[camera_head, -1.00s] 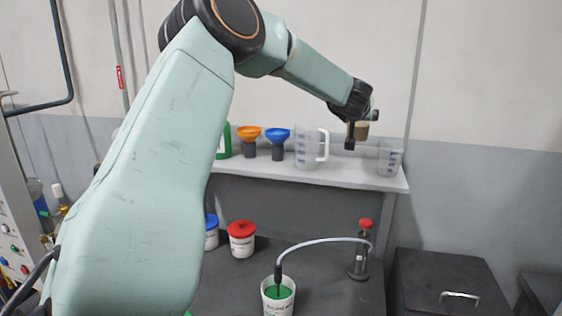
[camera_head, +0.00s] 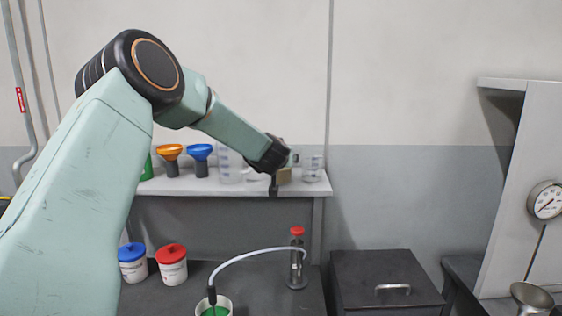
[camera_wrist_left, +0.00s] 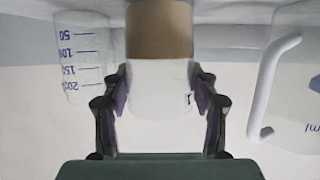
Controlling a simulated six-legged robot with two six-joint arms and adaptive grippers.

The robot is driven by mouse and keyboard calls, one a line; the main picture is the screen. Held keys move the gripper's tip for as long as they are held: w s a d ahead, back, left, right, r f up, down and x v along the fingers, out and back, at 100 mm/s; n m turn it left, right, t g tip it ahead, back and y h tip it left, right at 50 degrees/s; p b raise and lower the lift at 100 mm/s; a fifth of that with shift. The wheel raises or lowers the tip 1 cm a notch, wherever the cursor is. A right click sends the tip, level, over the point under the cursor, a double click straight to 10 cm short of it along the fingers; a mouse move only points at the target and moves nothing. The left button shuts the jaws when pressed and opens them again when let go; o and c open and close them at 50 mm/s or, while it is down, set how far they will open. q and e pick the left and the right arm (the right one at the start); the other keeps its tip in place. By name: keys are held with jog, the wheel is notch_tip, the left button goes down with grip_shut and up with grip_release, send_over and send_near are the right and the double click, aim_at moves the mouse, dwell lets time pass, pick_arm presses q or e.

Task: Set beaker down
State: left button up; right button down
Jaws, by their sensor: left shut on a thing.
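The beaker (camera_wrist_left: 160,75) is clear with brown contents in its lower part. The wrist view is upside down, so the brown part (camera_wrist_left: 160,30) shows at the top, cut off by the frame edge. My left gripper (camera_wrist_left: 158,95) is shut on the beaker's clear upper part, one finger on each side. In the head view the gripper (camera_head: 274,187) is at the shelf (camera_head: 170,187), with the brown of the beaker (camera_head: 285,175) just beside it, partly hidden. I cannot tell whether the beaker touches the shelf. My right gripper is not in view.
A small graduated beaker (camera_head: 313,170) stands close to the right and a measuring jug (camera_head: 229,166) to the left. Below are lidded tubs (camera_head: 172,265) and a red-topped stand (camera_head: 297,258) with a hose.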

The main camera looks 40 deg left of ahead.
pick_arm(q)
jog(key=shift+s+a+r, duration=0.15)
jog(key=shift+s+r, duration=0.05)
jog(key=shift+s, duration=0.15)
jog(key=shift+a+f, duration=0.1)
jog(key=shift+f, duration=0.15)
jog(key=o, duration=1)
jog(key=shift+w+f, duration=0.1)
jog(key=shift+w, duration=0.15)
jog(key=shift+o, duration=0.8)
jog(key=shift+w, duration=0.15)
jog(key=shift+o, duration=1.2)
jog(key=shift+d, duration=0.2)
jog(key=shift+s+a, duration=0.15)
jog(key=shift+s, duration=0.2)
jog(key=shift+r, duration=0.3)
jog(key=shift+s+d+r, duration=0.1)
jog(key=shift+s+d, duration=0.15)
jog(key=shift+d, duration=0.15)
jog(key=v, duration=1.1)
